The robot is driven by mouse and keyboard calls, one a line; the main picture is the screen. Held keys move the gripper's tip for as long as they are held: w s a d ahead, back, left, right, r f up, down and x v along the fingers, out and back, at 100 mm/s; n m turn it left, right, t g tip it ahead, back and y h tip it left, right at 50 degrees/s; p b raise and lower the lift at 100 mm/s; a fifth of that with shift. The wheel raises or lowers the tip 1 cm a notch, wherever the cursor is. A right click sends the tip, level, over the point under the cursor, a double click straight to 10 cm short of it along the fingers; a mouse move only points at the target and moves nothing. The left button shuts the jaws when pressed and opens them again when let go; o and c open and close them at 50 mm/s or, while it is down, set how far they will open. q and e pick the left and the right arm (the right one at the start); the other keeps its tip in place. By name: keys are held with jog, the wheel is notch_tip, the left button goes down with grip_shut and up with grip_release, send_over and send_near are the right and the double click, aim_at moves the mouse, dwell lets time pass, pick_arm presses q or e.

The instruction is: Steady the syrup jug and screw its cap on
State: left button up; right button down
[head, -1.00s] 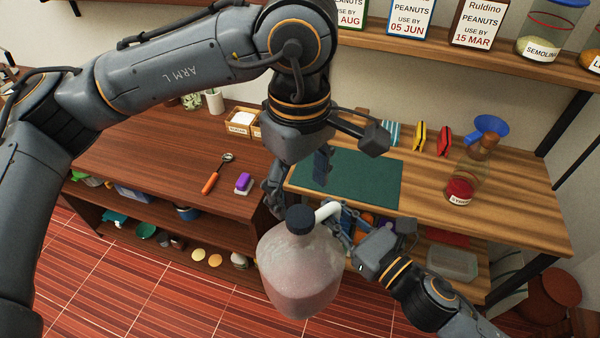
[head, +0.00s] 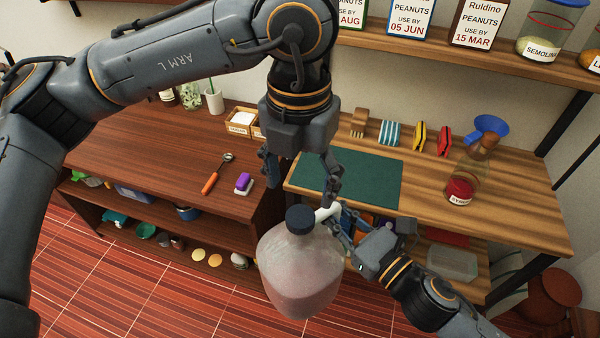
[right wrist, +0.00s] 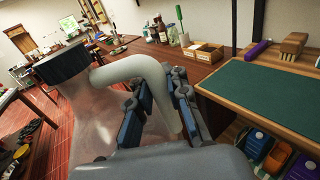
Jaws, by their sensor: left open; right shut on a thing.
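The syrup jug (head: 298,272) is a large translucent bottle, held upright in front of the counter. Its dark cap (head: 300,219) sits on the neck; I cannot tell how tight it is. The white handle (head: 327,213) curves off the neck to the right. My right gripper (head: 340,222) is shut on this handle, and the right wrist view shows its blue-padded fingers either side of the handle (right wrist: 122,73). My left gripper (head: 300,175) points down above the cap, open and empty, its fingers spread left and right and apart from the cap.
A green mat (head: 370,183) lies on the wooden counter behind the jug. An orange-handled scoop (head: 212,181) and a purple-topped block (head: 244,182) lie left.

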aim_at(300, 215)
pick_arm(q)
jog(key=n, duration=0.4)
jog(key=shift+r, duration=0.15)
jog(key=n, duration=0.3)
jog(key=shift+r+n, duration=0.1)
jog(key=shift+n, duration=0.3)
jog(key=n, duration=0.7)
jog(key=shift+r, duration=0.15)
jog(key=shift+f, duration=4)
jog(key=shift+c, duration=0.2)
